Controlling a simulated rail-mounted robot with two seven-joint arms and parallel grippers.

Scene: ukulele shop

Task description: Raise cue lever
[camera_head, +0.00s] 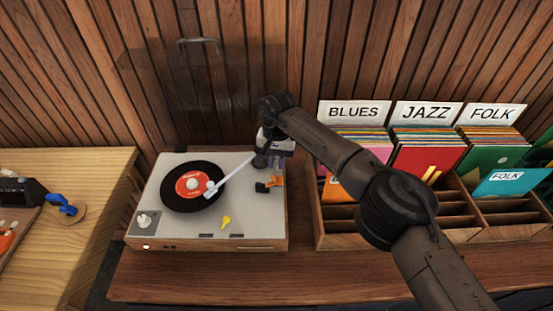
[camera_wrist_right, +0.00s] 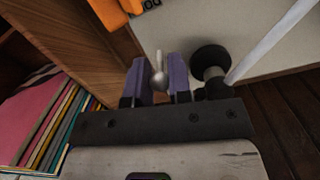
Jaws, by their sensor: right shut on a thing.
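The turntable (camera_head: 240,222) sits on the wooden counter with a black record (camera_head: 185,201) on its platter. The white tonearm (camera_head: 233,174) reaches over the record, its head end near the red label; it also shows in the right wrist view (camera_wrist_right: 268,42). My right gripper (camera_head: 270,152) is at the deck's back right corner. In the right wrist view, its purple fingers (camera_wrist_right: 160,82) are shut on the small metal cue lever (camera_wrist_right: 159,72), beside the black round tonearm part (camera_wrist_right: 210,58). In the head view the lever is hidden by the gripper. My left gripper is out of view.
A wooden record crate (camera_head: 345,241) with BLUES, JAZZ and FOLK sections stands close right of the turntable. An orange piece (camera_head: 270,184) and a yellow piece (camera_head: 226,221) are on the deck. A clear raised lid (camera_head: 200,90) stands behind. A pale wood bench (camera_head: 75,250) is at left.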

